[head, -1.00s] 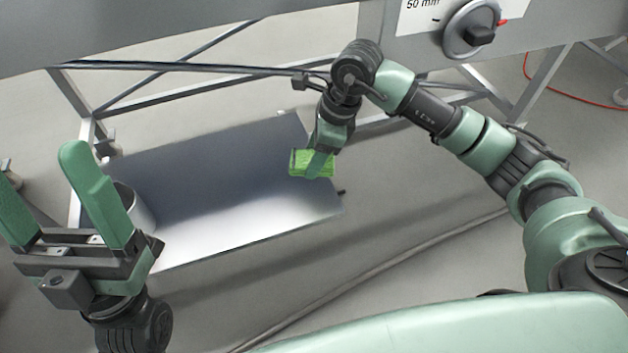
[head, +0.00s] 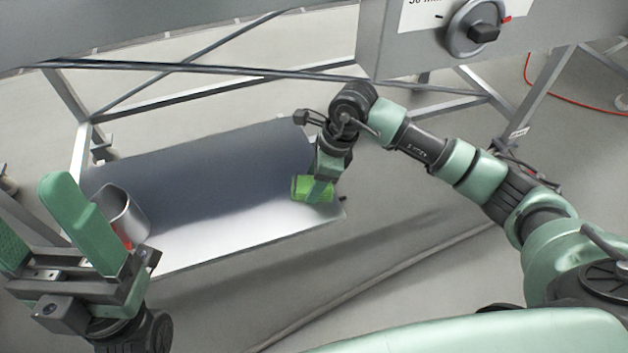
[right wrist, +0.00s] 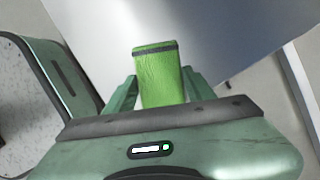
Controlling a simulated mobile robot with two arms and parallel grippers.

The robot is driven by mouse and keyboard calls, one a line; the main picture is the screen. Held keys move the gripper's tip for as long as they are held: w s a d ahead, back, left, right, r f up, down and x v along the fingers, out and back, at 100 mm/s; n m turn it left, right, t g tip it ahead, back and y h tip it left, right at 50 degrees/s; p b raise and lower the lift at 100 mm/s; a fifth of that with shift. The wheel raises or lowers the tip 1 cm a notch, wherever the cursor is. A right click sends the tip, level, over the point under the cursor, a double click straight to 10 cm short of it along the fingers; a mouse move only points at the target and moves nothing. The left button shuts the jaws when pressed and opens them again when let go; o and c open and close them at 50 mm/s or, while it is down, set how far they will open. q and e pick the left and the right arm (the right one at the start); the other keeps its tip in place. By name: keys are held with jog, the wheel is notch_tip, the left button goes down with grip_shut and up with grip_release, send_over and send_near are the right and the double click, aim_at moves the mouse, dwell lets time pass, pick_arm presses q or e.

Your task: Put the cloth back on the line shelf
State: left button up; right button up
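The green cloth (head: 306,187), a folded pad, is between the fingers of my right gripper (head: 318,190), over the right end of the grey metal shelf (head: 215,235). In the right wrist view the cloth (right wrist: 160,80) stands out between both fingers (right wrist: 160,90), with a dark stripe at its far edge. I cannot tell whether the cloth touches the shelf. My left gripper (head: 50,225) is open and empty, in front of the shelf's left end.
A metal cup (head: 124,212) with some red on it stands at the shelf's left end, partly behind my left gripper. A machine panel with a dial (head: 474,30) is above right. The shelf's middle is clear. A red cable (head: 570,98) lies on the floor at right.

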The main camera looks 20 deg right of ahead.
jog(key=o, duration=0.4)
